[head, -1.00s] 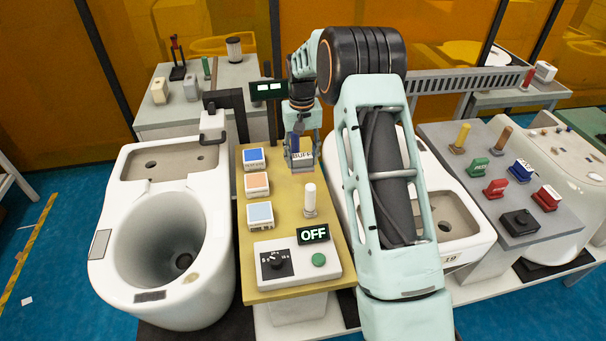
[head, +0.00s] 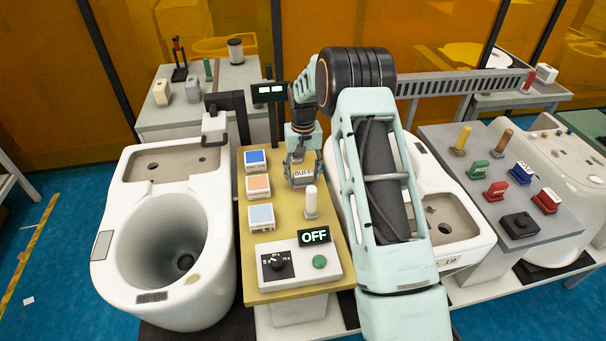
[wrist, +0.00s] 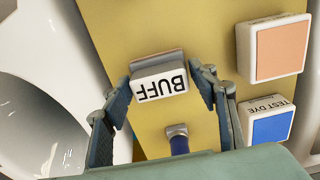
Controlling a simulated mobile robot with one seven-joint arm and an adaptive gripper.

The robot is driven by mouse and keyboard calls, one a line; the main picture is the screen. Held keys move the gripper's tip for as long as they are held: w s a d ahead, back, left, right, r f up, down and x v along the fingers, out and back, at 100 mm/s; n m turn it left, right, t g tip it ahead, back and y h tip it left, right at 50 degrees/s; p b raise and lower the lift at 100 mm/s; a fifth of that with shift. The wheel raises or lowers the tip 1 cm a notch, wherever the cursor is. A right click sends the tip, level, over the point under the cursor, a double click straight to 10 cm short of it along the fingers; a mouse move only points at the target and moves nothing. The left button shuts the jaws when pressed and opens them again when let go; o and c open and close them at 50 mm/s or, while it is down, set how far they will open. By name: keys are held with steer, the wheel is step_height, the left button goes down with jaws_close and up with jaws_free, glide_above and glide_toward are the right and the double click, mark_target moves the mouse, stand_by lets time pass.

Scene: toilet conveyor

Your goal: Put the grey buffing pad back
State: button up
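The buffing pad (head: 303,173) is a small block with a white face lettered BUFF and a grey part behind it. In the wrist view the pad (wrist: 160,84) sits between the two fingertips, its lettering upside down. The pad is over the yellow bench top (head: 275,284), behind the white post. I cannot tell whether its underside touches the bench.
A white post (head: 311,202) stands just in front of the pad. Blue (head: 255,158), orange (head: 258,185) and light-blue (head: 261,215) topped blocks line the left side. A blue-handled item (wrist: 179,142) is close behind the pad. A control box (head: 296,263) reading OFF is at the front. Toilets flank the bench.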

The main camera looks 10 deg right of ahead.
mark_target(303, 172)
steer(key=shift+o, duration=0.5)
steer(key=shift+r, duration=0.3)
step_height(303, 172, up, 12)
steer(key=b, duration=0.1)
steer(key=shift+f, duration=0.15)
